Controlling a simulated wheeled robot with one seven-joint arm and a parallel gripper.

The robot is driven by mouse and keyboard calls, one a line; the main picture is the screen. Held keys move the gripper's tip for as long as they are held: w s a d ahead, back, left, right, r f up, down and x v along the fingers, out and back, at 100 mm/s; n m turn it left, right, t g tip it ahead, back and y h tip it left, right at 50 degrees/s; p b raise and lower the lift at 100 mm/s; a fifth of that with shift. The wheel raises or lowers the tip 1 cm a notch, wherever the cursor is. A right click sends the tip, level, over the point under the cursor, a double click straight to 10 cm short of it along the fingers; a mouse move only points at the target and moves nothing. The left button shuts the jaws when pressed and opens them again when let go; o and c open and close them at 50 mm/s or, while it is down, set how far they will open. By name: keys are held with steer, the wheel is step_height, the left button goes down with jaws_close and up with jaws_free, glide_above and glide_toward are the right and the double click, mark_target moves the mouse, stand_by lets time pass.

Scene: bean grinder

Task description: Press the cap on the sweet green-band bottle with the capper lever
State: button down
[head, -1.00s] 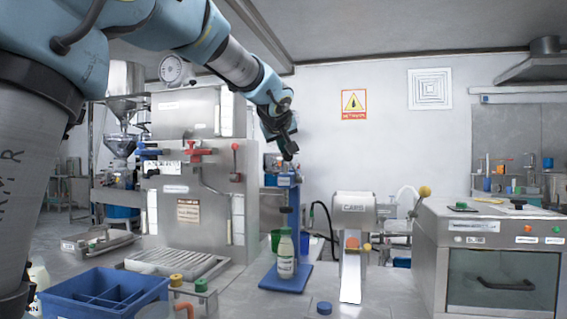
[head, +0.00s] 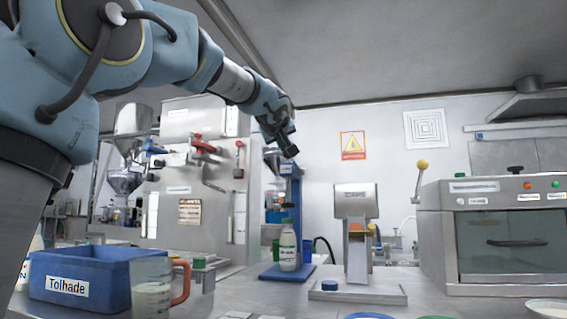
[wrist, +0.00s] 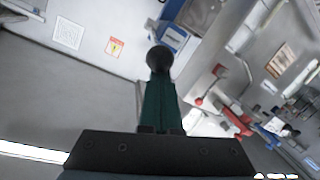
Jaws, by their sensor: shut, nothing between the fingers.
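The white bottle with a green band at its neck (head: 288,248) stands upright on the blue base of the capper (head: 290,198). The dark capper head is just above the bottle; whether it touches the cap is too small to tell. My gripper (head: 289,150) is shut and empty, tilted downward near the top of the capper column. In the wrist view, a round black knob (wrist: 159,59) shows at the tip end of my green fingers (wrist: 160,88). I cannot tell whether they touch it. The rest of the capper lever is not clear.
A steel dispenser (head: 356,215) stands right of the capper, with a blue cap (head: 329,286) in front. A blue box (head: 85,265) and a measuring jug (head: 152,288) are at front left. A steel machine with red levers (head: 190,180) stands behind; an oven (head: 500,230) is at right.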

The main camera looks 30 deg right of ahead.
step_height(320, 180, down, 13)
steer(key=d+t+h+b, duration=0.1)
steer(key=b, duration=2)
steer(key=shift+w+b, duration=0.2)
steer(key=shift+b, duration=0.15)
steer(key=shift+f, duration=0.1)
step_height(320, 180, up, 6)
steer(key=a+p, duration=0.3)
steer(key=p, duration=0.2)
steer(key=s+a+f+t+b, duration=0.1)
steer(key=s+a+f+b, duration=0.1)
steer(key=s+a+b, duration=0.2)
steer(key=v, duration=0.3)
steer(key=shift+s+f+b, duration=0.25)
steer(key=shift+f+b, duration=0.05)
steer(key=shift+b, duration=0.05)
